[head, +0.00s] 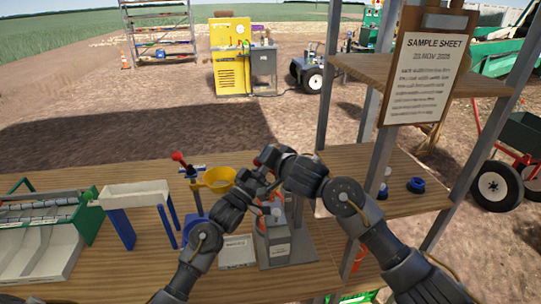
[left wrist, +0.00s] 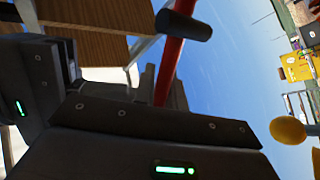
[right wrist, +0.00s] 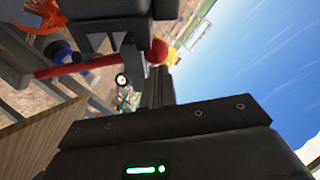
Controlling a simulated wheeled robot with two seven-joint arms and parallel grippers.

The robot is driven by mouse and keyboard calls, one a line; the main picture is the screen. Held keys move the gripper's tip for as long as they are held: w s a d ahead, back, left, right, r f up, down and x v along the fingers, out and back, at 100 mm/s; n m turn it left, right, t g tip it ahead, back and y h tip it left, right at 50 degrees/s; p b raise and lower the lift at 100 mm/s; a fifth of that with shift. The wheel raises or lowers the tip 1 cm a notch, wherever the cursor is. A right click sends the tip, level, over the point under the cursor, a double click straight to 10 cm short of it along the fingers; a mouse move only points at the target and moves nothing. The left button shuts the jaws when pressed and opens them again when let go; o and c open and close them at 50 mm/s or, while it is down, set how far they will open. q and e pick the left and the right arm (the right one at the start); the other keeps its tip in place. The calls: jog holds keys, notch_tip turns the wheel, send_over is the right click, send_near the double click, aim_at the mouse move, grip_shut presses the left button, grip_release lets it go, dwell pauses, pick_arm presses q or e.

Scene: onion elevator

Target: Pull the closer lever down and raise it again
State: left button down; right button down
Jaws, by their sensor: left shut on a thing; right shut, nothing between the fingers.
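A red lever rod (left wrist: 170,62) with a dark end piece (left wrist: 184,24) shows in the left wrist view, by the fingers of my left gripper (head: 258,186). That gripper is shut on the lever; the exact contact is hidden. My right gripper (head: 268,158) is shut and empty, close beside the left one. A red rod (right wrist: 62,69) also shows in the right wrist view. In the head view both grippers are above a grey boxy device (head: 277,240) and hide much of its top. A red-knobbed lever (head: 178,157) stands left of a yellow bowl (head: 219,178).
A white tray-like stand on blue legs (head: 135,193) and a green-edged rack (head: 42,225) stand on the table's left. A post-and-shelf frame (head: 384,115) with a sample sheet (head: 428,75) rises at right. A white label card (head: 237,252) lies beside the grey device.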

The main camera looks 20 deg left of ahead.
pick_arm(q)
jog(key=shift+a+r, duration=0.2)
jog(key=shift+r, duration=0.3)
pick_arm(e)
jog(key=shift+s+a+f, duration=0.4)
jog(key=shift+s+f, duration=0.05)
jog(key=shift+f, duration=0.2)
pick_arm(q)
jog(key=c, duration=1.4)
grip_release()
pick_arm(e)
jog(key=shift+w, duration=0.15)
pick_arm(q)
jog(key=shift+s+d+f, duration=0.1)
jog(key=shift+f, duration=0.1)
